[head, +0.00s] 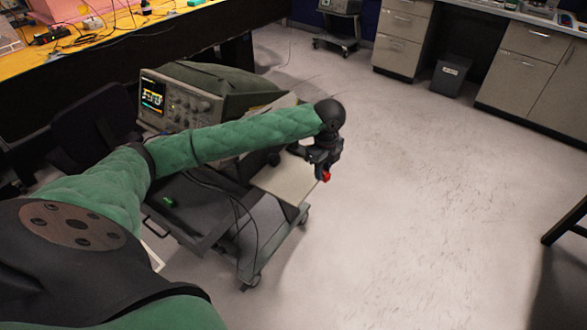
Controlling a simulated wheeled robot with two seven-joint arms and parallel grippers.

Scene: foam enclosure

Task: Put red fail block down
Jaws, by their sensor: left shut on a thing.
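My left arm reaches across from the left, and its gripper (323,173) points down near the right edge of the cart. The gripper is shut on the red fail block (326,176), a small red piece at the fingertips. The block shows over the right edge of a light flat board (285,183) on the cart. I cannot tell how high the block is above the board. Much of the gripper's fingers is too small to make out. My right gripper is not in view.
An oscilloscope (180,100) with a lit screen stands on the wheeled cart (215,232). A small green block (168,201) lies on the cart's dark lower-left surface. Cables hang at the cart's front. A yellow-topped bench (110,45) is at upper left. Open floor (430,210) lies to the right.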

